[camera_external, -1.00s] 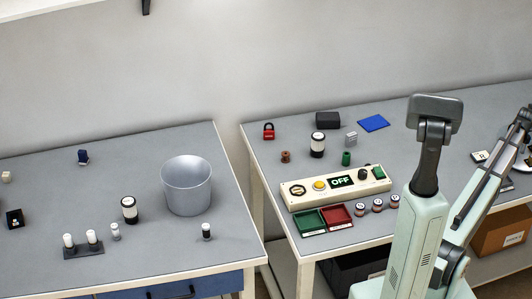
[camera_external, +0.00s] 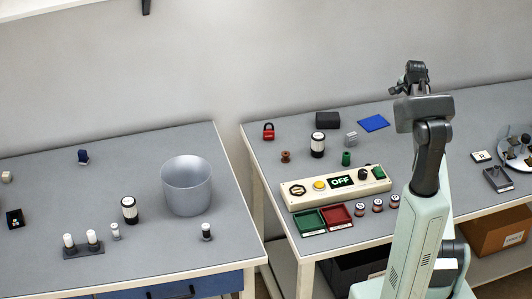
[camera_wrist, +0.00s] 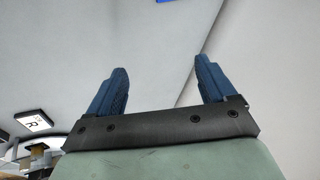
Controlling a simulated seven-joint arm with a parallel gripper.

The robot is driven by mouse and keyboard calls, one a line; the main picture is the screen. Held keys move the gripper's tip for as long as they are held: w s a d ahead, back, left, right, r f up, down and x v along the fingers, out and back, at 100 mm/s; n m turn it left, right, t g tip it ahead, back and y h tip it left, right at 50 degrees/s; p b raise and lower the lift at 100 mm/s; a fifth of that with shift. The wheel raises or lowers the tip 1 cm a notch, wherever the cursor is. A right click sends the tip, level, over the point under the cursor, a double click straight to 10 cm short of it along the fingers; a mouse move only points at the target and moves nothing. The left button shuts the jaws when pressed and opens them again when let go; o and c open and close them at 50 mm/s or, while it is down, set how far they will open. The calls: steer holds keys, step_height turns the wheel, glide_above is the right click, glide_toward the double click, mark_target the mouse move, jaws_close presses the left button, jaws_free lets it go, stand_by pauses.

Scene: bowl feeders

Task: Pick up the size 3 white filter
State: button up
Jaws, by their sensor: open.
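Several white or white-and-black cylinders stand in the external view, and no size mark on them is readable, so I cannot tell which is the size 3 white filter. Another black-and-white cylinder (camera_external: 317,146) stands on the right table. My gripper (camera_wrist: 160,70) is open and empty in the wrist view, with only grey surface between its blue fingers.
A grey bucket (camera_external: 187,187) stands on the left table. The right table holds a control box reading OFF (camera_external: 338,187), green (camera_external: 309,222) and red (camera_external: 337,215) trays, several small cylinders, and a blue pad (camera_external: 374,123). A gap separates the tables. An R-marked tile (camera_wrist: 34,121) lies lower left in the wrist view.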

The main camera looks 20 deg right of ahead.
steer(key=a+m+g+y, duration=0.1)
steer(key=a+m+g, duration=0.1)
steer(key=a, duration=1.7)
step_height(320, 180, up, 2)
steer(key=m+g, duration=0.2)
steer(key=g, duration=0.1)
glide_above(318, 136)
steer(key=shift+y, duration=0.4)
steer(key=f, duration=0.7)
steer(key=shift+d+f, duration=0.3)
steer(key=shift+w+a+f, duration=0.1)
steer(key=shift+f, duration=1.25)
steer(key=shift+a+f, duration=0.1)
steer(key=shift+f, duration=1.25)
steer(key=shift+c, duration=0.4)
steer(key=c, duration=1.1)
